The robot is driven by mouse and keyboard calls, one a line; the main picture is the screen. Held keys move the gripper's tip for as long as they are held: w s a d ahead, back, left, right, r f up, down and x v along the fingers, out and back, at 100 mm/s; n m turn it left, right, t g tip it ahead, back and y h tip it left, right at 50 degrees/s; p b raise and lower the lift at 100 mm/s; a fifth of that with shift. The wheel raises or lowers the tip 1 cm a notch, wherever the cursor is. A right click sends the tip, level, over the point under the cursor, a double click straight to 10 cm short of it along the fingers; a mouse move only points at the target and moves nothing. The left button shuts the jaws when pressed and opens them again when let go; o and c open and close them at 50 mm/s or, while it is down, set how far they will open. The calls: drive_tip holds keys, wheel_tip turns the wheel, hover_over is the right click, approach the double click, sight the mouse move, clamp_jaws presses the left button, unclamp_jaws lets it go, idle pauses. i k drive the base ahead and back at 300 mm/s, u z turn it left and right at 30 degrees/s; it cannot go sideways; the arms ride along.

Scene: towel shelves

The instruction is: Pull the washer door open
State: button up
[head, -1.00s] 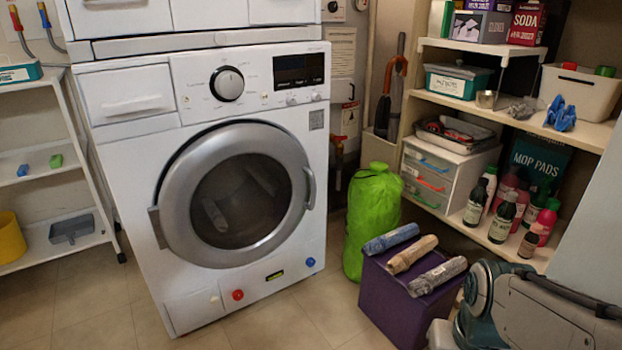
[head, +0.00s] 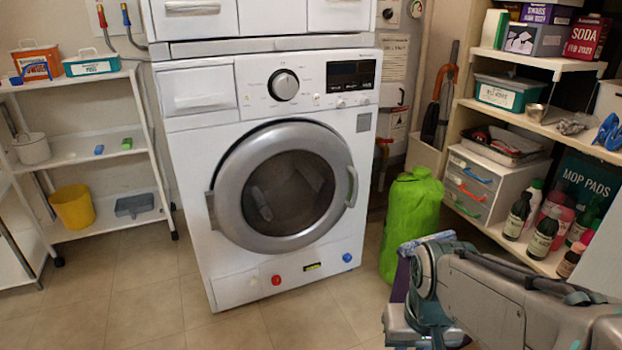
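The white washer (head: 235,285) stands in the middle of the head view, facing me and slightly turned. Its round door (head: 232,165) has a wide grey ring and dark glass, and looks shut flush against the front. The door handle (head: 352,187) is a curved grey piece on the right edge of the ring. A hinge (head: 210,208) shows on the left edge. Something greyish shows dimly behind the glass. My arm comes in at the lower right, well right of and below the handle. I cannot make out my gripper's fingers, and nothing of mine touches the door.
A green bag (head: 410,220) stands right of the washer. A purple box (head: 402,278) is mostly hidden behind my arm. Shelves with bottles (head: 515,215) fill the right side. A white rack (head: 105,158) with a yellow bucket (head: 73,208) stands left. The floor before the washer is clear.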

sight(225, 204)
drive_tip(key=u, duration=0.95)
drive_tip(key=i, duration=1.05)
drive_tip(key=z, duration=1.85)
